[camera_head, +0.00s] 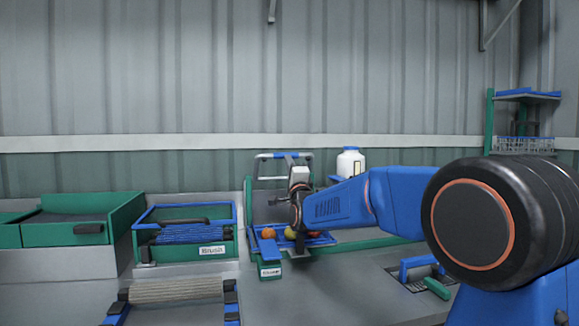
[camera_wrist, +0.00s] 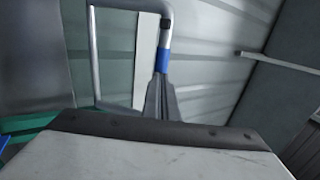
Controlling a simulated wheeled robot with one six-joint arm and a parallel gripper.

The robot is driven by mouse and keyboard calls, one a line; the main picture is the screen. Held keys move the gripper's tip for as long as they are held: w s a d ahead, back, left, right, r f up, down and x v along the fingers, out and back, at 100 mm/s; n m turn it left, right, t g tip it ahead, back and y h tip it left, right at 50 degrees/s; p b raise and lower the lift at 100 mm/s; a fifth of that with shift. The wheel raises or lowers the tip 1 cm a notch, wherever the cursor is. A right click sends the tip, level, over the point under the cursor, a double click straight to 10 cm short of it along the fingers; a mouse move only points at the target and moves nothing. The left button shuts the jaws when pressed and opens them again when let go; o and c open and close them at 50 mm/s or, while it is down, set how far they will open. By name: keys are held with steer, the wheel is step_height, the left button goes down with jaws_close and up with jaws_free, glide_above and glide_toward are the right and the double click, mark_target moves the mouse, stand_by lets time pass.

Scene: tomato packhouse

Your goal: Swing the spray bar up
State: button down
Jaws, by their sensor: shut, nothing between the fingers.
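The spray bar (camera_head: 270,156) is a pale metal tube frame with blue sleeves, standing above the back of the rinse station. In the wrist view its tube (camera_wrist: 128,6) runs across the top and down the left, and a blue sleeve (camera_wrist: 163,60) sits on its right leg. My gripper (camera_head: 291,159) is raised at the bar, pointing away from the body camera. In the wrist view my shut grey fingers (camera_wrist: 161,82) are empty, their tips just below the blue sleeve. I cannot tell whether they touch the bar. My wrist hides part of the bar.
Tomatoes (camera_head: 268,232) lie in a blue tray below my wrist. A white bottle (camera_head: 350,163) stands right of the bar. A brush unit (camera_head: 185,232) and a green bin (camera_head: 83,219) stand left. A corrugated wall (camera_head: 200,65) is behind.

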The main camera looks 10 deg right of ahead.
steer(key=shift+w+r+g, duration=0.5)
steer(key=shift+w+r, duration=0.75)
steer(key=shift+w, duration=0.05)
steer(key=shift+w+r+g, duration=0.5)
steer(key=shift+w+r, duration=0.7)
steer(key=shift+w, duration=0.05)
steer(key=shift+r, duration=0.3)
